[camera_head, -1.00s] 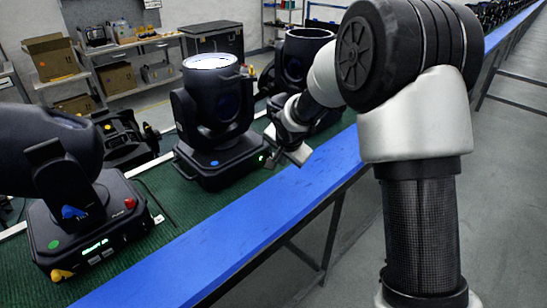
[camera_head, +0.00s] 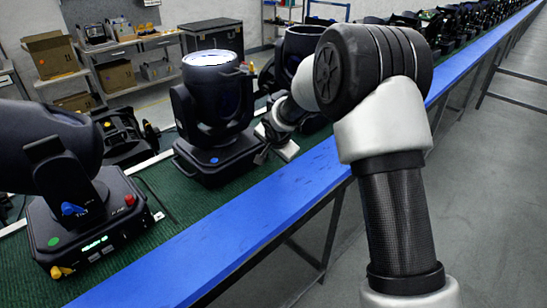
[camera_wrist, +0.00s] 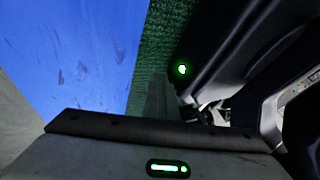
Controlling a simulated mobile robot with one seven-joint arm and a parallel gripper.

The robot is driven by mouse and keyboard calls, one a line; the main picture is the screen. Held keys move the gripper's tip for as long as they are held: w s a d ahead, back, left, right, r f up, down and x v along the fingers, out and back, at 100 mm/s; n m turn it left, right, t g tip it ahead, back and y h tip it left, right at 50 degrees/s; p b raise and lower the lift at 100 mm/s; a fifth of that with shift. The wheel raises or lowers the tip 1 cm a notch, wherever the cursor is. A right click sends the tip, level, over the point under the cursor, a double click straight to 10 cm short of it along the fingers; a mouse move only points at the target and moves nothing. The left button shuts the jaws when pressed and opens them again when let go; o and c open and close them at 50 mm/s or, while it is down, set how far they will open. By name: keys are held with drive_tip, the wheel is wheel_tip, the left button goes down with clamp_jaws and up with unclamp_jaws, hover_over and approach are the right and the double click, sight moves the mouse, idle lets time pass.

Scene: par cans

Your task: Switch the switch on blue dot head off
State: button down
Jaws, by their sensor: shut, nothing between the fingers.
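The blue dot head (camera_head: 212,95) is a black stage light standing upright on the green belt, with a blue dot (camera_head: 214,160) on its base. My gripper (camera_head: 264,152) is shut and empty at the right side of that base. In the head view it covers the spot where the base's green light was. In the wrist view a small green-lit switch (camera_wrist: 182,69) shows on the dark base wall. My shut fingers (camera_wrist: 157,92) are just left of and below it. I cannot tell whether they touch it.
A green dot head (camera_head: 80,225) stands at the near left, with a yellow and a red part on its base. Another black head (camera_head: 300,48) stands just behind my gripper.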

drive_tip(key=shift+w+a+f, duration=0.1)
drive_tip(key=shift+r+p, duration=0.45)
drive_tip(key=shift+r, duration=0.45)
